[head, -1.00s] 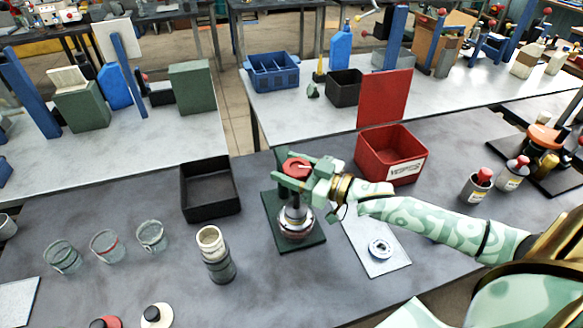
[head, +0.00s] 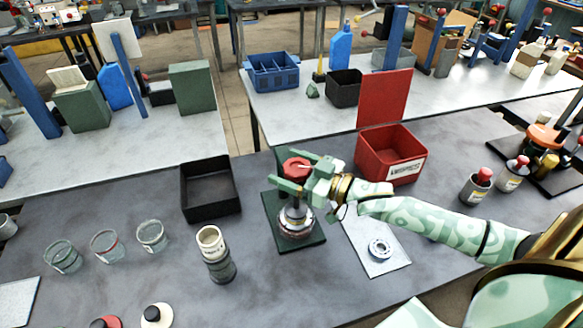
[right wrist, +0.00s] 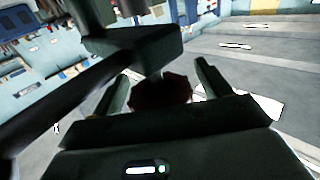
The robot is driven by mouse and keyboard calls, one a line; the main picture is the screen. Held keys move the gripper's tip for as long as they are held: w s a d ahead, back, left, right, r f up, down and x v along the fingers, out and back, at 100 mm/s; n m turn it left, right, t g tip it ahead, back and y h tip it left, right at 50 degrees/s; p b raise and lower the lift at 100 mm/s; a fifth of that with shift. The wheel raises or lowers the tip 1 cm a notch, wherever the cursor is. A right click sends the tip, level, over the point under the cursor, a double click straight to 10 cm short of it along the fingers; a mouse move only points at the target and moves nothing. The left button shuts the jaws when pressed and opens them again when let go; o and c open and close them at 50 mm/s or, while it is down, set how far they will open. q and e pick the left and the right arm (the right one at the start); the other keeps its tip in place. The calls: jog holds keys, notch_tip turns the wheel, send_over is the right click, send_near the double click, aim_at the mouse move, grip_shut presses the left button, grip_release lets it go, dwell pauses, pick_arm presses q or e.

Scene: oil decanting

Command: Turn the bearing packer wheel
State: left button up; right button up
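The bearing packer stands on a dark green base plate (head: 312,241), with a metal body (head: 296,221) and a red wheel (head: 296,168) on top. My right gripper (head: 290,171) reaches in from the right at wheel height. Its two fingers are spread apart, one on the near side and one on the far side of the wheel. In the right wrist view the dark red wheel (right wrist: 160,91) sits between the fingertips of the right gripper (right wrist: 160,85), with a small gap showing on the right side. My left gripper is not in view.
A black tray (head: 184,200) stands left of the packer and an open red box (head: 378,165) behind right. A metal bearing ring (head: 380,249) lies on a pale sheet (head: 392,267). A cylindrical canister (head: 215,250) and several glass cups (head: 152,236) stand to the left.

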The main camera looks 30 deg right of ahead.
jog(key=p+v, duration=0.2)
jog(key=v, duration=1.4)
jog(key=shift+s, duration=0.15)
